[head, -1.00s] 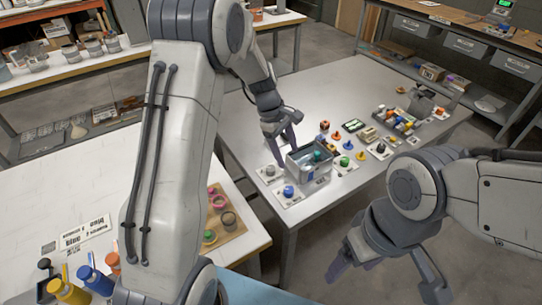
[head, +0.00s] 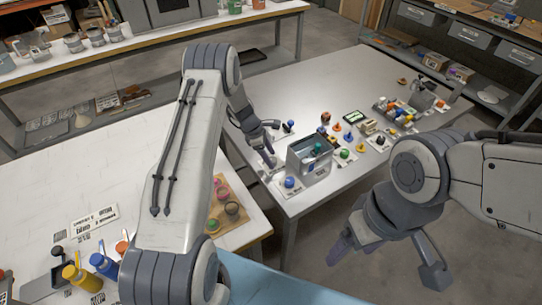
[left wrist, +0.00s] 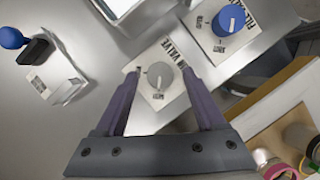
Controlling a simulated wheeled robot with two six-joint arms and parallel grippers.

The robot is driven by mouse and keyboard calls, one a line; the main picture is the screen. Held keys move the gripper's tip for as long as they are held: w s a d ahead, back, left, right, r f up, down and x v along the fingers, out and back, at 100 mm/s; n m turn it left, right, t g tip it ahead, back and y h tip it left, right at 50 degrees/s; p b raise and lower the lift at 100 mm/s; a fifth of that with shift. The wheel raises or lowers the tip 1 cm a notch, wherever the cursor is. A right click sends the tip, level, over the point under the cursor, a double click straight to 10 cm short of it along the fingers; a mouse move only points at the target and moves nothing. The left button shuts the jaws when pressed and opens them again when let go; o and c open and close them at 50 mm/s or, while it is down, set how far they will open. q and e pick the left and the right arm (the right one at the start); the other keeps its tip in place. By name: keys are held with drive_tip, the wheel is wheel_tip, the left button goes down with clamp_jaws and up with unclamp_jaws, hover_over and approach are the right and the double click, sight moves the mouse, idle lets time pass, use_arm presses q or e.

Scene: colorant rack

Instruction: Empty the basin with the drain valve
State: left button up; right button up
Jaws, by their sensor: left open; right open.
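The grey metal basin (head: 302,171) stands on the far table, with a teal-green item inside. Its pale edge shows at the top of the left wrist view (left wrist: 119,9). The grey drain valve knob (left wrist: 160,75) sits on a white labelled plate, its label partly covered. My left gripper (left wrist: 160,82) is open, with its fingertips on either side of this knob; I cannot tell whether they touch it. In the head view my left gripper (head: 271,150) is left of the basin and largely hides the knob. My right gripper (head: 390,262) is open and empty, off the table's front.
The blue fill valve knob (left wrist: 228,21) is close by, also in the head view (head: 289,182). A blue ball on a dark mount (left wrist: 13,38) is on the other side. Several coloured knobs and a bottle rack (head: 397,112) stand right of the basin.

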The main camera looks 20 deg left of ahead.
use_arm(q)
drive_tip(key=shift+d+f, duration=0.1)
drive_tip(key=shift+f, duration=0.25)
clamp_jaws()
